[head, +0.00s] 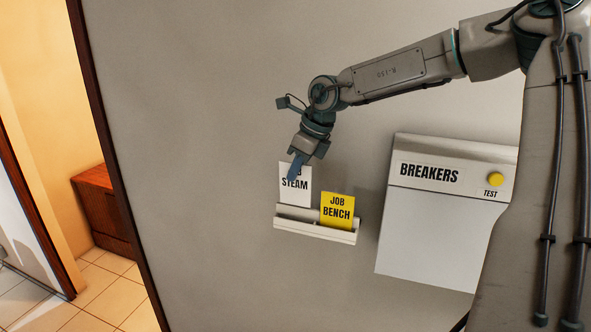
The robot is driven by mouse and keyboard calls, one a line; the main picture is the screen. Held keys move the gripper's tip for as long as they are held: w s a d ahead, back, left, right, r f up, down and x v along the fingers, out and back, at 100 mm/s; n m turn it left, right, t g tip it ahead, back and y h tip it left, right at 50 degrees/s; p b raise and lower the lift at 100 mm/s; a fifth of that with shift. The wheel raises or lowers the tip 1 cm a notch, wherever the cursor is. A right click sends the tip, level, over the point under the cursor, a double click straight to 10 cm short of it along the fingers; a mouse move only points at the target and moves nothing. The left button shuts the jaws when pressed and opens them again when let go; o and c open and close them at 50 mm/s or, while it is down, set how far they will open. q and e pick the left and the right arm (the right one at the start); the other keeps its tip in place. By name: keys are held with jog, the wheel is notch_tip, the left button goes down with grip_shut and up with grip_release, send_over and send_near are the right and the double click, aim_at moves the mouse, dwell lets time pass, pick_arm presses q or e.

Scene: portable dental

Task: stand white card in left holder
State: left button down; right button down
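The white card (295,193), lettered STEAM, is upright at the left part of a pale wall holder (290,223). Its lower edge meets the holder's rim; whether it rests inside cannot be told. My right gripper (295,171) comes down from above onto the card's top edge. One blue finger lies over the card's front and covers some lettering; the other finger is hidden, and the gripper looks shut on the card. A yellow card (337,210), lettered JOB BENCH, stands in the right part of the same holder. My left gripper is not in view.
A breaker box (430,235) with a yellow TEST button (496,180) is on the wall right of the holder. The wall left of the holder is bare. A doorway at far left shows a wooden cabinet (105,215) and tiled floor.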

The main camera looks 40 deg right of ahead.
aim_at(308, 166)
jog(key=shift+f, duration=0.15)
jog(key=shift+f+b, duration=2.1)
jog(key=shift+f, duration=0.1)
jog(key=shift+f+b, duration=0.75)
jog(key=c, duration=1.6)
grip_release()
jog(key=shift+r, duration=0.1)
jog(key=shift+o, duration=0.2)
jog(key=b+v, duration=0.2)
jog(key=v, duration=0.7)
jog(key=shift+r, duration=0.15)
jog(key=shift+v, duration=0.75)
